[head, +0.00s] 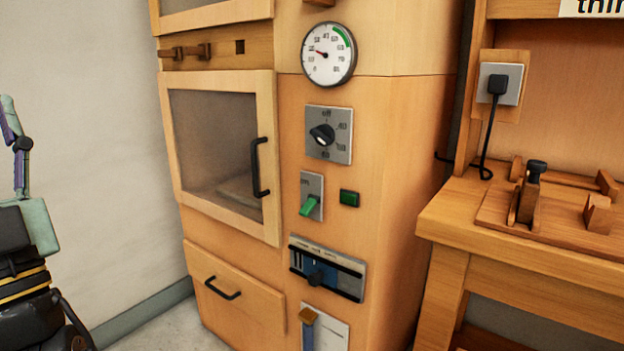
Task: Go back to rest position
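My gripper (14,150) is at the left edge of the head view, pointing upward in front of the pale wall. Only part of it shows: a teal and purple finger part and black links, above a dark wrist with yellow bands. The rest is cut off by the picture edge, so I cannot tell whether it is open or shut. No object shows in the visible part. It is apart from the wooden cabinet (385,190), with bare wall between them.
The cabinet carries a glazed door (225,150), a round gauge (329,54), a dial (322,134), a green switch (310,204), a slider panel (325,270) and a drawer (230,295). A wooden bench (520,255) with a plugged-in socket (498,83) above stands right.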

